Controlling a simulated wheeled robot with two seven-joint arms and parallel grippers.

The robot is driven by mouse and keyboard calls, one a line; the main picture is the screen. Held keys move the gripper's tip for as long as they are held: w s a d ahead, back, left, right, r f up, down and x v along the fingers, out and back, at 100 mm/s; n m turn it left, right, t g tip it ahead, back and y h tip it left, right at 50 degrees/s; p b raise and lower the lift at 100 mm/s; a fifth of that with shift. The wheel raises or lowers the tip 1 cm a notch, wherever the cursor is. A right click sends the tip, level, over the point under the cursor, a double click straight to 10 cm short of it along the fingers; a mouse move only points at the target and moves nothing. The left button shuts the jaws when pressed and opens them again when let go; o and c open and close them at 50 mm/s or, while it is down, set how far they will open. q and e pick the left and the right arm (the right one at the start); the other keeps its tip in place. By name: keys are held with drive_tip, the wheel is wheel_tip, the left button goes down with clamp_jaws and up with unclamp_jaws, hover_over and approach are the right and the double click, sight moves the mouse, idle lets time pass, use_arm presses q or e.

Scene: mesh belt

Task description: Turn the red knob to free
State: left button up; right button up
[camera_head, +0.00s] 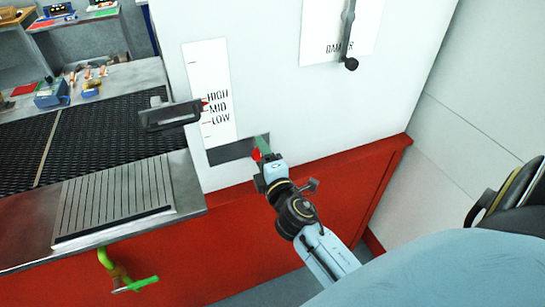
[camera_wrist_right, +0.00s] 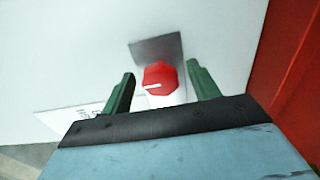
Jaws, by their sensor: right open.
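The red knob (camera_wrist_right: 160,82) sits on a grey plate (camera_wrist_right: 157,47) on the white panel, with a white pointer line on its face. In the head view the knob (camera_head: 256,155) is mostly hidden behind my right gripper (camera_head: 262,152). In the right wrist view my right gripper (camera_wrist_right: 155,90) is open, with one green finger on each side of the knob and gaps between fingers and knob. Part of a white label (camera_wrist_right: 85,118) shows at the left; its letters are too small to read. My left gripper is not in view.
A black lever (camera_head: 170,115) sticks out by the HIGH, MID, LOW scale (camera_head: 210,95). A damper handle (camera_head: 350,64) hangs at upper right. The black mesh belt (camera_head: 90,130) and a ribbed metal plate (camera_head: 115,198) lie left; a green-handled valve (camera_head: 125,280) is below.

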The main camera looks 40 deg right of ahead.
drive_tip(key=b+v, duration=0.3)
drive_tip(key=v, duration=0.9)
drive_tip(key=shift+s, duration=0.15)
drive_tip(key=s+a+f+m+g+y+b, duration=0.1)
drive_tip(key=s+a+f+m+g, duration=0.15)
drive_tip(key=f, duration=0.95)
drive_tip(key=s+a+f+m+g+y+b, duration=0.1)
drive_tip(key=s+a+f+g+y, duration=0.15)
drive_tip(key=f, duration=0.95)
drive_tip(key=s+a+f+m+g+b, duration=0.1)
drive_tip(key=s+f+m+g, duration=0.15)
drive_tip(key=f, duration=1.05)
drive_tip(key=s+d+f+m+g+b, duration=0.1)
drive_tip(key=s+d+f+m+g, duration=0.1)
drive_tip(key=s+f, duration=0.7)
drive_tip(key=s+d+f+m+g+b, duration=0.1)
drive_tip(key=s+f+m+g, duration=0.4)
drive_tip(key=s+f, duration=0.5)
drive_tip(key=s+d+g, duration=0.1)
drive_tip(key=s+g, duration=0.1)
drive_tip(key=s, duration=0.3)
drive_tip(key=shift+d+f, duration=0.2)
drive_tip(key=shift+d, duration=0.05)
